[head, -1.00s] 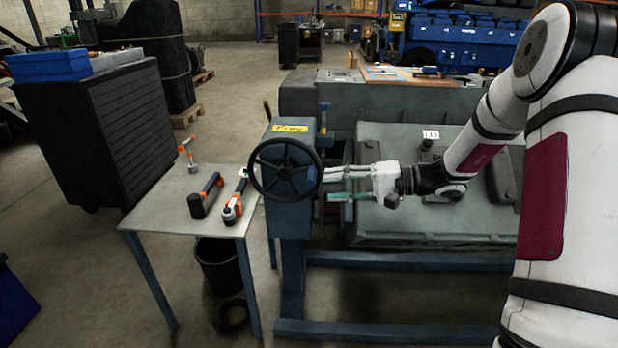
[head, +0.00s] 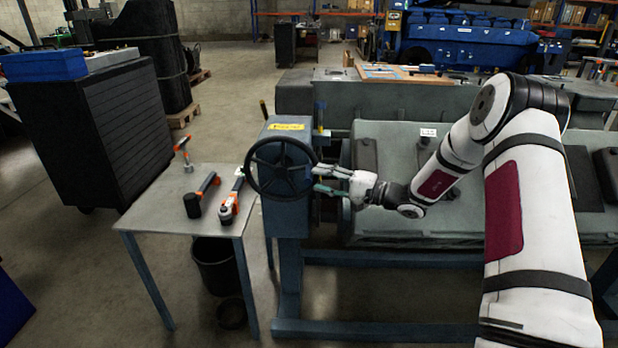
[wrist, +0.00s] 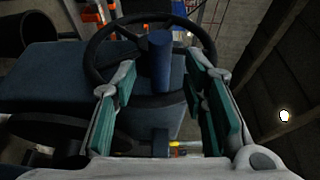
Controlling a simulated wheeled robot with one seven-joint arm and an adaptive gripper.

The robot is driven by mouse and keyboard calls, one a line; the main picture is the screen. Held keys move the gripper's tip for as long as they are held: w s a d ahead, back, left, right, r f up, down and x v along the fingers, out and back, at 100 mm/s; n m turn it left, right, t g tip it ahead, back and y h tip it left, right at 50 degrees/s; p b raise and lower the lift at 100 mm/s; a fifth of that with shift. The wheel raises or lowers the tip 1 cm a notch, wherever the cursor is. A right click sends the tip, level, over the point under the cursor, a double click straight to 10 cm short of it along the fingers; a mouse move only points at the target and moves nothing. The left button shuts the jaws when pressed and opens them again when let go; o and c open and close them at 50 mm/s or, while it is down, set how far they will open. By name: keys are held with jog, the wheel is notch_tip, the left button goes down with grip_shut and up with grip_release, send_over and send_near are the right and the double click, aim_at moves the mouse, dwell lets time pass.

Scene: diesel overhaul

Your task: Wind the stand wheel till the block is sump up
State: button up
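The black stand wheel (head: 281,168) is on the front of the blue stand head (head: 289,205), under a yellow label. In the wrist view its rim (wrist: 98,52) arcs across the top. A blue cylindrical knob (wrist: 160,62) stands at the rim, between the fingers of my gripper (wrist: 165,95). The gripper is open, with gaps on both sides of the knob. In the head view my gripper (head: 322,179) reaches the wheel's right side from the right. The grey-green block (head: 388,215) lies along the stand to the right, a white tag on it. I cannot tell which face is the sump.
A black cabinet (head: 115,125) stands further left. The stand's rails run low along the floor.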

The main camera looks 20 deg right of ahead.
aim_at(309, 176)
jog(key=shift+x, duration=2.3)
grip_shut()
